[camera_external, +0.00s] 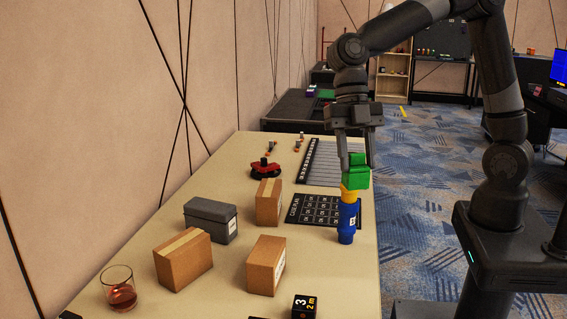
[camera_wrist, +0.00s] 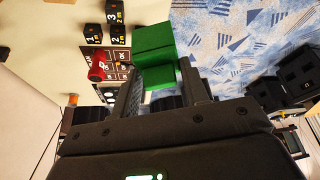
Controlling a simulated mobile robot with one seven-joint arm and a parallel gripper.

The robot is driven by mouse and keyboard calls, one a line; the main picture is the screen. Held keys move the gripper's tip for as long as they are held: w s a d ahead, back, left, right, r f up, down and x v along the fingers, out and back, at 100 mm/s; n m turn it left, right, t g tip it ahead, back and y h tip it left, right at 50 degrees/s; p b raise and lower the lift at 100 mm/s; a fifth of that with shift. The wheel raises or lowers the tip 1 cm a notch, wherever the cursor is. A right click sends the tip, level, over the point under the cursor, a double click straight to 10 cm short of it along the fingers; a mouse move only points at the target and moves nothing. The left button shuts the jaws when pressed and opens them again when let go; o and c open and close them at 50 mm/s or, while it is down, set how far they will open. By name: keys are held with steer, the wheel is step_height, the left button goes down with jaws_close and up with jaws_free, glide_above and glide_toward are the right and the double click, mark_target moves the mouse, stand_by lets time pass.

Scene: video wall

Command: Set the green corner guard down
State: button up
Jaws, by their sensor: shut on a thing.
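The green corner guard (camera_external: 359,176) is a bright green block held between the fingers of my gripper (camera_external: 357,158). It is near the table's right edge, appearing just above and behind a blue bottle with a yellow top (camera_external: 347,222). I cannot tell whether it touches the bottle. In the wrist view the green guard (camera_wrist: 153,45) sticks out beyond the fingers of my gripper (camera_wrist: 160,82), partly over the table edge with the carpet below.
The table (camera_external: 215,275) holds cardboard boxes (camera_external: 183,259), a grey box (camera_external: 210,219), a glass (camera_external: 119,289), a red clamp-like item (camera_external: 264,168), a black grid mat (camera_external: 318,209) and a numbered black cube (camera_external: 305,306). A striped mat (camera_external: 325,163) lies farther back.

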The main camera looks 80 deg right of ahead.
step_height(320, 180, down, 26)
steer(key=shift+f, duration=0.25)
stand_by(0.3)
steer(key=shift+f, duration=0.15)
steer(key=o, duration=1)
steer(key=shift+c, duration=0.2)
steer(key=v, duration=0.8)
steer(key=shift+s+a, duration=0.15)
